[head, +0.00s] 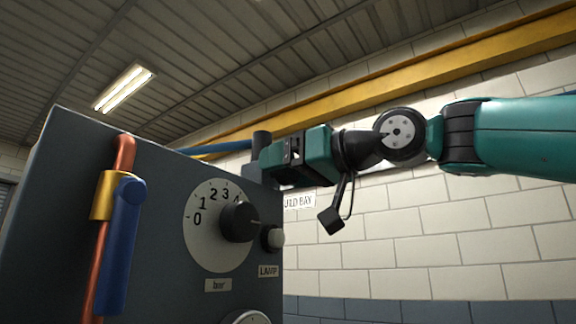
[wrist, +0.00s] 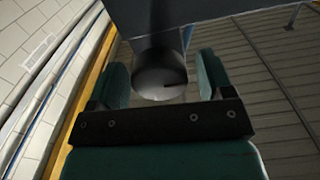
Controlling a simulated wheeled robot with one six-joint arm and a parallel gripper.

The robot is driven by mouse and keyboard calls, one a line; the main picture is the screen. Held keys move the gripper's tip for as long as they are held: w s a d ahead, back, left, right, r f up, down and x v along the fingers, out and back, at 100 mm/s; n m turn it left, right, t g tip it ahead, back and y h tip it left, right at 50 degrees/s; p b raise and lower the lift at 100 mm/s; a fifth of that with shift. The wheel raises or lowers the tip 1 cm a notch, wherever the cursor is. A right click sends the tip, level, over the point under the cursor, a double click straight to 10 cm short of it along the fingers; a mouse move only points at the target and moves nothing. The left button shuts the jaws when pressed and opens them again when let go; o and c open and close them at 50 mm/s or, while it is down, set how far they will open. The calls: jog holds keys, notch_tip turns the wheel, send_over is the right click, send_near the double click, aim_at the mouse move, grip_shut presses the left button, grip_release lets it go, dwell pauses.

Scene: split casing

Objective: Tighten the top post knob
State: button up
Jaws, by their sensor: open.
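The top post knob is a dark round cylinder (head: 262,139) at the top right of the grey casing (head: 75,165). In the wrist view the knob (wrist: 160,82) shows its round face with a thin dark line, between my two teal fingers. My gripper (head: 263,165) is open and reaches in from the right. In the wrist view my gripper (wrist: 162,68) has a finger on each side of the knob, with visible gaps. My gripper hides the knob's lower part in the head view.
The casing front carries a numbered dial with a black knob (head: 240,222), a small lamp knob (head: 272,238) and a copper pipe (head: 124,155) with a blue lever (head: 119,245). A blue bar (head: 217,147) runs behind the casing top. Open room lies right of the casing.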

jog(key=c, duration=0.9)
jog(key=shift+m, duration=0.3)
jog(key=m+p, duration=0.1)
jog(key=m, duration=0.2)
jog(key=shift+d+r+m, duration=0.1)
jog(key=shift+m, duration=0.2)
jog(key=m+p, duration=0.1)
jog(key=m, duration=0.3)
jog(key=shift+w+m+p, duration=0.15)
jog(key=shift+m+p, duration=0.15)
jog(key=m+p, duration=0.1)
jog(key=m, duration=0.3)
jog(key=shift+d, duration=0.1)
jog(key=shift+f+m+p, duration=0.2)
jog(key=shift+m+p, duration=0.7)
jog(key=shift+m, duration=1.2)
